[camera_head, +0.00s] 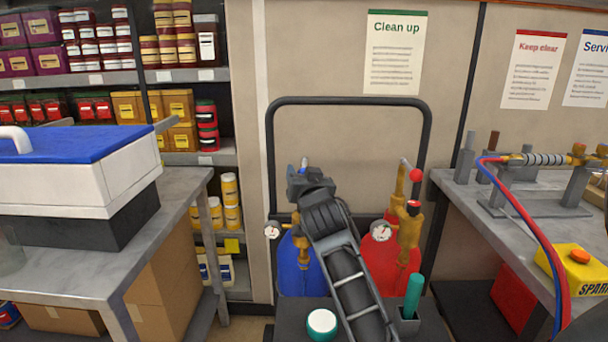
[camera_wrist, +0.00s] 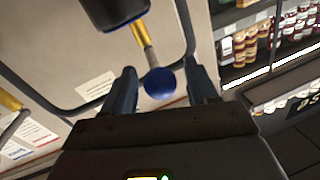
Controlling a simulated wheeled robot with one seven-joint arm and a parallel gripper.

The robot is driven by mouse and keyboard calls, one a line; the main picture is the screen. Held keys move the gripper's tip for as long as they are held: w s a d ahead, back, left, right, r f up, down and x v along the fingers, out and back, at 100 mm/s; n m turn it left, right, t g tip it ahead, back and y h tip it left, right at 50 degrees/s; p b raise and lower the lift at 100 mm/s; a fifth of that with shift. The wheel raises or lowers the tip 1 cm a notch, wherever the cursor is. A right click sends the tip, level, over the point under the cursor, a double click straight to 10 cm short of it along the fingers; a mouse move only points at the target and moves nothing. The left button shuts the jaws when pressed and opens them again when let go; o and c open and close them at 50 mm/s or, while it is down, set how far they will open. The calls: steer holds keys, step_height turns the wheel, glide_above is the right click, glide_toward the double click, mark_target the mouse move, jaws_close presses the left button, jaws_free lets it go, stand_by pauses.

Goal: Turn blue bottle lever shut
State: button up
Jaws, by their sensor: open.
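The blue bottle (camera_head: 292,268) stands on the cart, partly hidden behind my arm in the head view. In the head view, my gripper (camera_head: 306,184) is above the blue bottle and hides most of the lever.
A red bottle (camera_head: 385,265) with a brass valve and red knobs stands close to the right of my arm. The cart's dark handle frame (camera_head: 348,101) arches behind both bottles. Benches flank the cart, with a cooler box (camera_head: 70,185) left and hoses (camera_head: 530,225) right.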

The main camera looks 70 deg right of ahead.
steer(key=shift+c, duration=0.5)
jaws_close()
